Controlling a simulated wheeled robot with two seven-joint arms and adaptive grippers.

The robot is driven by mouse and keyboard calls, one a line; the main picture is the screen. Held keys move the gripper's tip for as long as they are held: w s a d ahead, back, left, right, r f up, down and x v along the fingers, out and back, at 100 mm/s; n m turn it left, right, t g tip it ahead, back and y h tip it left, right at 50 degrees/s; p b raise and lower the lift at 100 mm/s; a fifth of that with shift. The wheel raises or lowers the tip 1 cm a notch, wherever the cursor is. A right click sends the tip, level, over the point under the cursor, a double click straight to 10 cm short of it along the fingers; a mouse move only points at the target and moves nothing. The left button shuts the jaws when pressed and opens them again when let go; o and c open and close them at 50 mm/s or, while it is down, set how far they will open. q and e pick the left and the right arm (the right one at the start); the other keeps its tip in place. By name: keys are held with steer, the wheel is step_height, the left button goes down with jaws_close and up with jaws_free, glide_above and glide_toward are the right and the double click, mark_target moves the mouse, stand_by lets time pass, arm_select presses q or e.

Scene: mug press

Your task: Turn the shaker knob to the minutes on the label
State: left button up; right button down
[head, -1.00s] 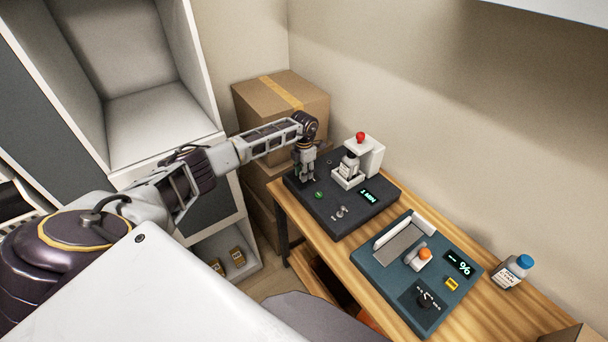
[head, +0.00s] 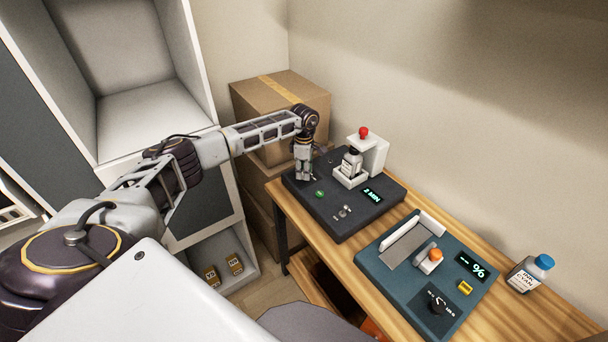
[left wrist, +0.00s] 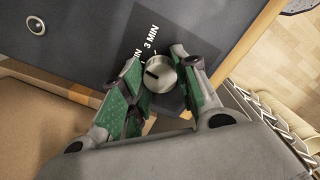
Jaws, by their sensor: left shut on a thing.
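The shaker (head: 334,213) is a dark base on the wooden table with a white holder and a red button (head: 363,132). Its display (head: 372,195) reads 2 MIN. A white bottle (head: 351,163) with a dark cap stands in the holder; its label is too small to read. My left gripper (head: 303,178) points down at the base's far left corner. In the left wrist view, its green-padded fingers are shut around the round grey knob (left wrist: 160,72), whose dark pointer mark shows. My right gripper is not in view.
Cardboard boxes (head: 278,105) are stacked behind my left arm. Bare wood (head: 345,252) shows between the two devices.

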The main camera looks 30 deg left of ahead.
arm_select(q)
steer(key=m+b, duration=0.1)
steer(key=m, duration=0.1)
steer(key=shift+m, duration=0.3)
steer(key=m+b, duration=0.1)
steer(key=m, duration=0.2)
steer(key=shift+b, duration=0.35)
steer(key=shift+m+b, duration=0.45)
steer(key=shift+m, duration=0.95)
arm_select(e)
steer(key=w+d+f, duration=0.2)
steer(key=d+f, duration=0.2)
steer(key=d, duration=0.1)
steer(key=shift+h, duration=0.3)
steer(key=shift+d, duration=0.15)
arm_select(q)
steer(key=o, duration=1)
steer(key=shift+o, duration=0.2)
